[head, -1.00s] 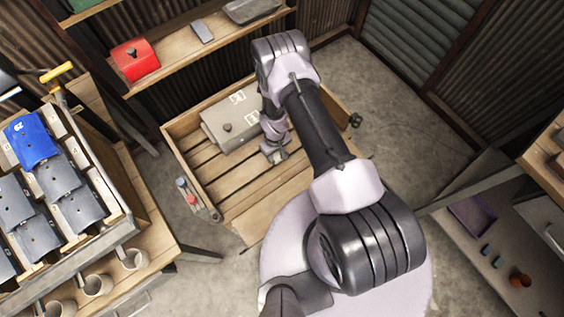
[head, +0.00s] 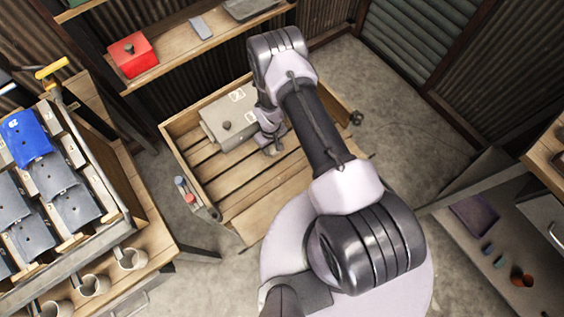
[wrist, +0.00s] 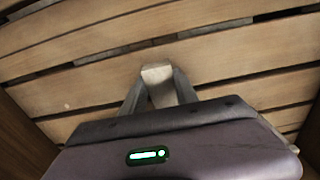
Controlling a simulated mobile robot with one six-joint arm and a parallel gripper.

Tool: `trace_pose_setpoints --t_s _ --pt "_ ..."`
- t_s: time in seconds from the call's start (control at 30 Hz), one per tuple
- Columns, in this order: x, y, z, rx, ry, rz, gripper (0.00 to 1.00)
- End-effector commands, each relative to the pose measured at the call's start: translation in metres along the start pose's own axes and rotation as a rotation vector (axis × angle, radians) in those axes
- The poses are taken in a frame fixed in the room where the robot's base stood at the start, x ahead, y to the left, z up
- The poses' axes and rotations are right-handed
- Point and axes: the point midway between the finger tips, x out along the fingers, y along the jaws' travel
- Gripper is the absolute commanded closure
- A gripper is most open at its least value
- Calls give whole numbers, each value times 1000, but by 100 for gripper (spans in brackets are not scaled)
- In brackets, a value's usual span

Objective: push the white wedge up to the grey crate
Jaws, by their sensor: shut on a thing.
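The grey crate (head: 225,128), a box with a dark round knob and white labels, sits at the back left of a slatted wooden bed. My gripper (head: 272,149) is low over the slats, to the right of and in front of the crate; a gap of bare slats seems to show between them. In the wrist view my gripper (wrist: 158,90) is shut on a small pale block, which I take to be the white wedge (wrist: 157,72). Its lower part is hidden between the fingers. In the head view the wedge cannot be made out.
The wooden bed (head: 168,140) has raised side walls around the slats. Bare slats lie in front of my gripper. A rack with blue and grey plates (head: 30,140) stands at the left. A shelf with a red box (head: 132,58) is behind.

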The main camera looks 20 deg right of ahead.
Motion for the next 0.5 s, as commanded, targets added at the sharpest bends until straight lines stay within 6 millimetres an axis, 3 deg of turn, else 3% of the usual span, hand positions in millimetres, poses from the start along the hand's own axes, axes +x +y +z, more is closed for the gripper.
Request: trace_pose_setpoints --t_s 0.5 --pt "1 0 -16 -1 1 0 94"
